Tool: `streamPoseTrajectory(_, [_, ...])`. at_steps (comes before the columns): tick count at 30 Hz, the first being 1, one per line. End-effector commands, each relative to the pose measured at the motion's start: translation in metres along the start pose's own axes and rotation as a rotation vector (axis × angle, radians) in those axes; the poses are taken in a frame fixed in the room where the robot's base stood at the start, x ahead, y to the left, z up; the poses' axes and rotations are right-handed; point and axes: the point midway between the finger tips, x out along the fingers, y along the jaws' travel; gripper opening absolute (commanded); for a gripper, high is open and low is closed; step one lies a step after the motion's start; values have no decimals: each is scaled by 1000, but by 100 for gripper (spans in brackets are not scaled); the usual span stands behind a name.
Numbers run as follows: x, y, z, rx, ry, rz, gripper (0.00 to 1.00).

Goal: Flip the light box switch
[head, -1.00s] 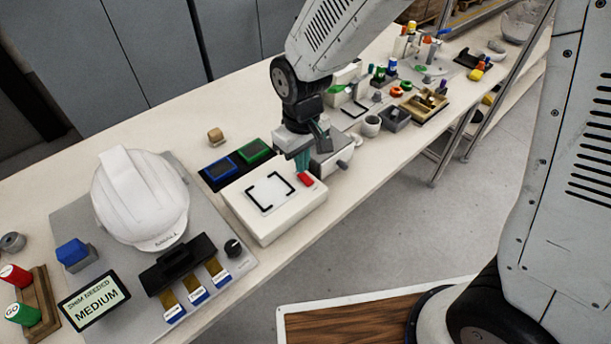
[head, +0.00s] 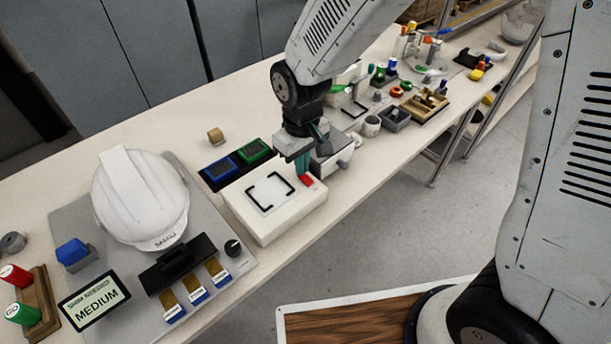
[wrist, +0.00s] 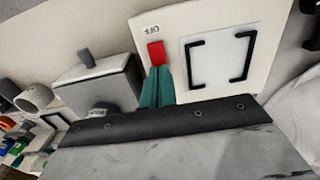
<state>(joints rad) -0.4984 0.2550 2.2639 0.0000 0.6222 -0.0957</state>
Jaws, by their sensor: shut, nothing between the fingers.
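The light box (head: 274,222) is a white box on the bench with black corner marks on its top. Its red switch (head: 306,181) is on the top near the right corner; it also shows in the wrist view (wrist: 156,53), beside a small printed label. My gripper (head: 302,172) has teal fingers, shut and empty, pointing down at the switch. In the wrist view the fingertips (wrist: 157,70) are right at the near edge of the red switch; I cannot tell whether they touch it.
A grey box with a knob (head: 333,158) stands close right of the gripper. Blue and green framed pads (head: 222,170) lie behind the light box. A white helmet shell (head: 140,200) and a screen reading MEDIUM (head: 94,299) are at the left.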

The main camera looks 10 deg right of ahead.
Motion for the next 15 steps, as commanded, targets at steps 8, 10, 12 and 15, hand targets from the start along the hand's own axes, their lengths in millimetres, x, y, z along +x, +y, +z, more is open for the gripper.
streamPoseTrajectory(8, [4, 0, 0, 0, -1, 0, 0])
streamPoseTrajectory(10, [5, 0, 0, 0, -1, 0, 0])
streamPoseTrajectory(12, [6, 0, 0, 0, -1, 0, 0])
streamPoseTrajectory(15, [8, 0, 0, 0, -1, 0, 0])
